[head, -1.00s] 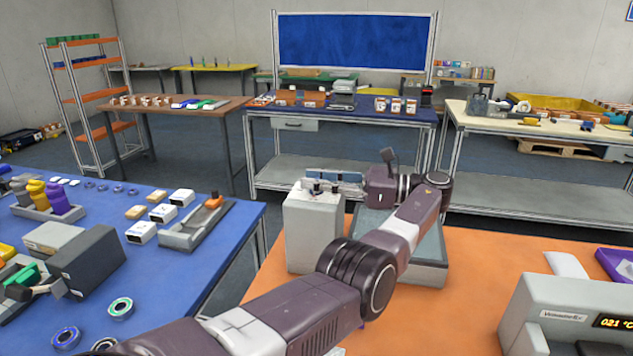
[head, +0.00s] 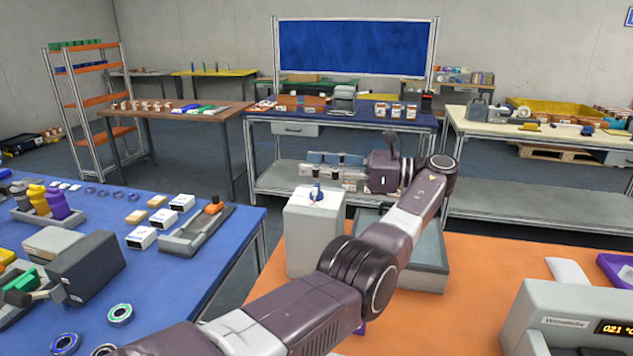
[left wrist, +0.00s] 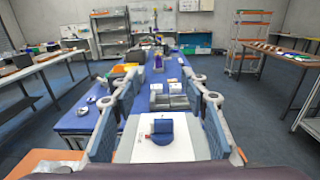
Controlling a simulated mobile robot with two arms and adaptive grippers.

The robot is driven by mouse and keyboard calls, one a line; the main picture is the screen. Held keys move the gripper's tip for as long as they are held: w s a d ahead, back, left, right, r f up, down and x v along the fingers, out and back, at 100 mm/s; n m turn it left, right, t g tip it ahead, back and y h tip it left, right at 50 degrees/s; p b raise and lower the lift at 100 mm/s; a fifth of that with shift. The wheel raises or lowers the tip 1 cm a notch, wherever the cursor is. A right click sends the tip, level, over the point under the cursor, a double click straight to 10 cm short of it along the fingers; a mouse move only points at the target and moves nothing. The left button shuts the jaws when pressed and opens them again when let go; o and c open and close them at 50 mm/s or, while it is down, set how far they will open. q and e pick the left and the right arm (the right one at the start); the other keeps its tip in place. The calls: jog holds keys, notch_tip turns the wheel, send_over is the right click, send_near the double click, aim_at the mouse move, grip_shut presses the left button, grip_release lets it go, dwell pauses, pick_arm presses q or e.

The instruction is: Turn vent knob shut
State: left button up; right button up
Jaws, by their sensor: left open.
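The vent knob is a small blue knob (head: 317,193) on the white top of a pale grey box (head: 313,240), at the left end of the orange table. In the left wrist view the blue knob (left wrist: 162,130) shows low between the two fingers, on the white box top (left wrist: 155,151). My left gripper (head: 312,165) is open and empty. It hangs above the box, with a visible gap between its fingers and the knob. The knob's exact turn angle is hard to tell. My right gripper is not in view.
A grey tray (head: 427,280) stands right of the box, partly behind my left arm. A device with a lit display (head: 575,325) is at the right of the orange table (head: 480,265). The blue table (head: 190,275) at left holds several small items, with a floor gap between the tables.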

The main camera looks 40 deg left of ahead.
aim_at(316, 185)
pick_arm(q)
jog(key=shift+r, duration=2.4)
